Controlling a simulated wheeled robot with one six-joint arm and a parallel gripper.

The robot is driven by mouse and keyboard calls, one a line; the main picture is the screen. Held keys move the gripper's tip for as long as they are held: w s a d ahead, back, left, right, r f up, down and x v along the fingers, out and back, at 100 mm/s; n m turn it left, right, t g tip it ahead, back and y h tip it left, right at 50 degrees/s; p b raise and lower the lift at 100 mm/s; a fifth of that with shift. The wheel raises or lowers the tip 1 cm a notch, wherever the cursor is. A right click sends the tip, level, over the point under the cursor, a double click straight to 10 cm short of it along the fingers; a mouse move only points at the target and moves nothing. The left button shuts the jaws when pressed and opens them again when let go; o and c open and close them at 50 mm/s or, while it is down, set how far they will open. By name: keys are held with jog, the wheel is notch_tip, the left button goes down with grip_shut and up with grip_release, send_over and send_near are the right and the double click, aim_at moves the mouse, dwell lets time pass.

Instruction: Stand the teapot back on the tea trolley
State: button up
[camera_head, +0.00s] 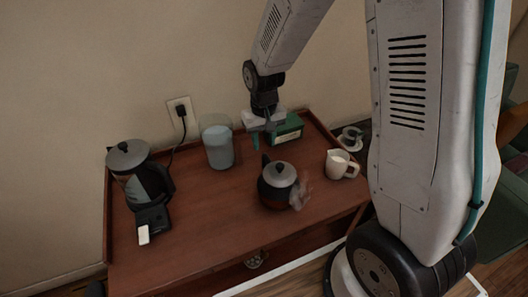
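The teapot (278,187) is dark and round with a grey lid. It appears upright on the reddish-brown wooden top of the tea trolley (205,230), near the front middle. A pale, blurred patch overlaps its right side, and I cannot tell what it is. My gripper (264,137) points down behind and above the teapot, in front of a green box. Its two teal fingers look apart with nothing between them. It does not touch the teapot.
On the trolley, a coffee maker (137,180) stands at left, a translucent container (218,146) at the back, the green box (287,130) behind my gripper, and a white jug (341,164) at right. A cord runs to a wall outlet (180,110).

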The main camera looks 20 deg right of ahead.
jog(key=shift+r, duration=1.25)
jog(key=s+d+r, duration=0.2)
jog(key=s+r, duration=0.7)
jog(key=r, duration=0.4)
jog(key=s+r, duration=0.3)
jog(key=s, duration=0.5)
jog(key=s+d+r+t, duration=0.1)
jog(key=s+r, duration=0.3)
jog(key=s, duration=0.4)
jog(key=shift+d, duration=0.2)
jog(key=shift+d+r+t, duration=0.1)
jog(key=shift+d+t, duration=0.05)
jog(key=shift+t, duration=0.15)
